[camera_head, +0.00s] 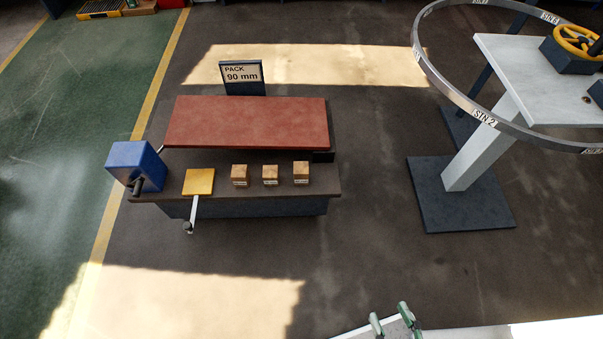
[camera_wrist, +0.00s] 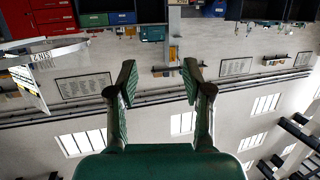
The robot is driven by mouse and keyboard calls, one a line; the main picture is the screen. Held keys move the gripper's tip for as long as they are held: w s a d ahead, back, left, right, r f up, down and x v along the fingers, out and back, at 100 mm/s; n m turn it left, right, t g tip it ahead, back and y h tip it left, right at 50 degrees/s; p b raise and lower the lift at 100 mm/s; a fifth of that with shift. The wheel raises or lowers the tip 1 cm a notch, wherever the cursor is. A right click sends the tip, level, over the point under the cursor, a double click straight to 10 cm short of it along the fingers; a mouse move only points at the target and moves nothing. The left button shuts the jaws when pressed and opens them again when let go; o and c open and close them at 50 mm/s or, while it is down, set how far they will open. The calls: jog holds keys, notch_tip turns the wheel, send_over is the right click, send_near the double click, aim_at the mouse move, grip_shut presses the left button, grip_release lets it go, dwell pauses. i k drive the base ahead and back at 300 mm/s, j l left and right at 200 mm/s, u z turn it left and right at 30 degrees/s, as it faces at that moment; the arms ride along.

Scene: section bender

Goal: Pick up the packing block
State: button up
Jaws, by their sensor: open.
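Three small wooden blocks stand in a row on the dark bench (camera_head: 225,190) in the head view: a left one (camera_head: 239,175), a middle one (camera_head: 270,175) and a right one (camera_head: 301,172). Each has a pale label on its front, too small to read. A sign (camera_head: 241,76) behind the bench reads "PACK 90 mm". My gripper (camera_head: 390,315) is at the bottom edge of the head view, well apart from the blocks. In the wrist view my gripper (camera_wrist: 159,75) is open and empty, with no block between or near its fingers.
A blue box with a crank (camera_head: 136,166) and a yellow plate with a lever (camera_head: 198,182) are left of the blocks. A ring marked with stations (camera_head: 455,90) surrounds a pedestal table (camera_head: 530,75) at right. Floor before the bench is clear.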

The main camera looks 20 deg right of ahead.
aim_at(300, 168)
jog(key=i+j, duration=0.35)
jog(key=j, duration=0.15)
jog(key=i+j, duration=0.7)
jog(key=j, duration=0.25)
jog(key=i+j, duration=0.35)
jog(key=j+z, duration=0.05)
jog(key=j, duration=0.05)
